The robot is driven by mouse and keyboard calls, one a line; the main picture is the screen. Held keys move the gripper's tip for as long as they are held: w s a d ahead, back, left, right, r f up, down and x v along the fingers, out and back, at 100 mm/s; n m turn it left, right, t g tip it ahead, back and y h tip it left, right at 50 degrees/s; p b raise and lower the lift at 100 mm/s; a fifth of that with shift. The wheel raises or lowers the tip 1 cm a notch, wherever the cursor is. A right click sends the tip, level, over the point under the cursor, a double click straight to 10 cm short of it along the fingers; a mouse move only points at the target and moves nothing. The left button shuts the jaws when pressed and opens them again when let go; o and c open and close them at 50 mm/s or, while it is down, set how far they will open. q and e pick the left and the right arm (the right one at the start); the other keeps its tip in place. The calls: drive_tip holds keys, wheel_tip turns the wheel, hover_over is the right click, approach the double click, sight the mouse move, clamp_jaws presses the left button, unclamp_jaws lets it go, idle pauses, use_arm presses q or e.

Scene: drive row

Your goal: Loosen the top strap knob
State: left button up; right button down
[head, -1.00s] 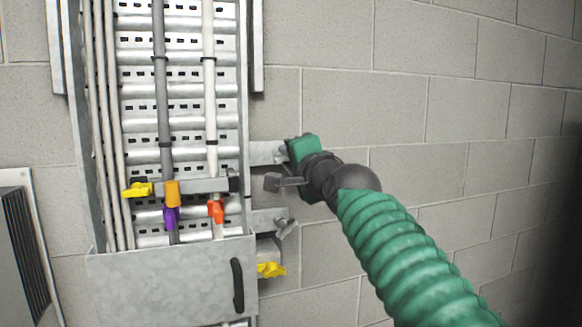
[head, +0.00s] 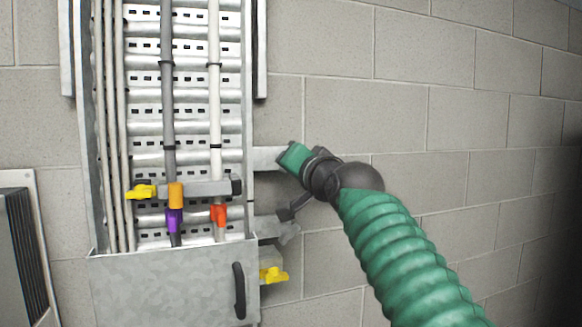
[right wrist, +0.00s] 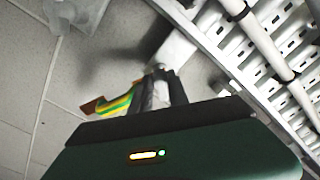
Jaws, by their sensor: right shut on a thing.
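My right gripper (head: 292,158) is at the upper side bracket (head: 265,157), right of the cable tray. Its green body covers the fingers in the head view. In the right wrist view, its dark fingers (right wrist: 162,88) are shut on the top strap knob, which they mostly hide. Only a small grey bit (right wrist: 158,67) shows at the fingertips. A green-yellow strap (right wrist: 116,106) with a copper-coloured end lies beside the fingers. My left gripper is in neither view.
A yellow knob (head: 272,275) sits by the lower bracket. A clamp bar (head: 205,187) with another yellow knob (head: 141,191) crosses the tray's cables. A metal cover (head: 165,285) with a black handle is below. The block wall (head: 480,130) at right is bare.

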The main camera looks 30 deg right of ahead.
drive_tip(key=shift+w+f, duration=0.15)
drive_tip(key=shift+f, duration=0.25)
drive_tip(key=c, duration=1.5)
unclamp_jaws()
drive_tip(key=shift+o, duration=0.2)
drive_tip(key=shift+r, duration=0.15)
drive_tip(key=b+v, duration=0.7)
drive_tip(key=v, duration=0.9)
drive_tip(key=shift+s, duration=0.35)
